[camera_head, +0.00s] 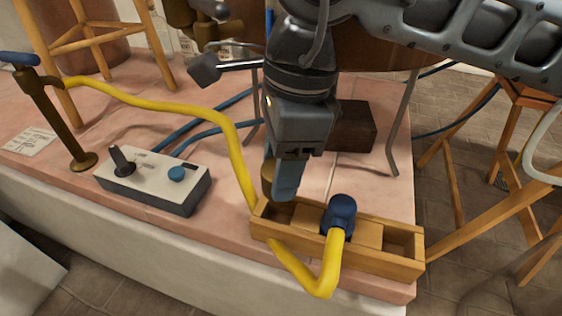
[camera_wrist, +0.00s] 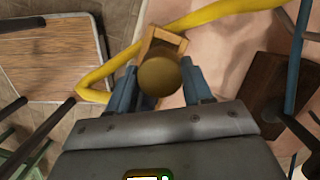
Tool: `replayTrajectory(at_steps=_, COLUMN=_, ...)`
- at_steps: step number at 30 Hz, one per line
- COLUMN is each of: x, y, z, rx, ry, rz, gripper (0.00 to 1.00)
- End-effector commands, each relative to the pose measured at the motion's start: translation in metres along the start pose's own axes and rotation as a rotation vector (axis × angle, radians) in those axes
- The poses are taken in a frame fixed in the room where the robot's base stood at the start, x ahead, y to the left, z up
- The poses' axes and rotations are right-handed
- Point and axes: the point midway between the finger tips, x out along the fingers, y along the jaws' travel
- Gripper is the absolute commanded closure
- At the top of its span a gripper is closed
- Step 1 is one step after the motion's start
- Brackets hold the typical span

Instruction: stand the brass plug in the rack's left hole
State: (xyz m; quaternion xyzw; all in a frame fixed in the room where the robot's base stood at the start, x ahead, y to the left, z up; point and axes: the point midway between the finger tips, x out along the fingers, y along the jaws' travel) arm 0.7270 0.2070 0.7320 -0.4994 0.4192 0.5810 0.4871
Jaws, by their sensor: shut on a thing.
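The wooden rack (camera_head: 335,257) lies near the front edge of the pink tiled surface, with an open hole at each end. A dark blue hose end (camera_head: 341,212) with a yellow hose stands in its middle. My gripper (camera_head: 283,185) points down at the rack's left hole (camera_head: 292,216), shut on the brass plug (camera_head: 267,180). The plug looks upright; its lower end is at the left hole's rim, and I cannot tell whether it is inside. In the wrist view the round plug top (camera_wrist: 159,77) sits between the fingers and hides most of the hole; the rack's end (camera_wrist: 163,36) shows beyond.
The yellow hose (camera_head: 170,106) runs close by the rack's left end and loops in front. A control box (camera_head: 152,180) with a lever and blue knob stands to the left. A dark brown block (camera_head: 354,126) lies behind my gripper. The rack's right hole (camera_head: 401,241) is empty.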

Motion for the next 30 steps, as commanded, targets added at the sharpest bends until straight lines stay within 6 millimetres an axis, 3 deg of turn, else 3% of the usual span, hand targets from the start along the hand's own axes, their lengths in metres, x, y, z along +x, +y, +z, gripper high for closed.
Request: replayTrajectory(at_steps=30, x=0.0051, y=0.0, z=-0.0003, rx=0.0, ry=0.0, rz=0.0, gripper=0.85)
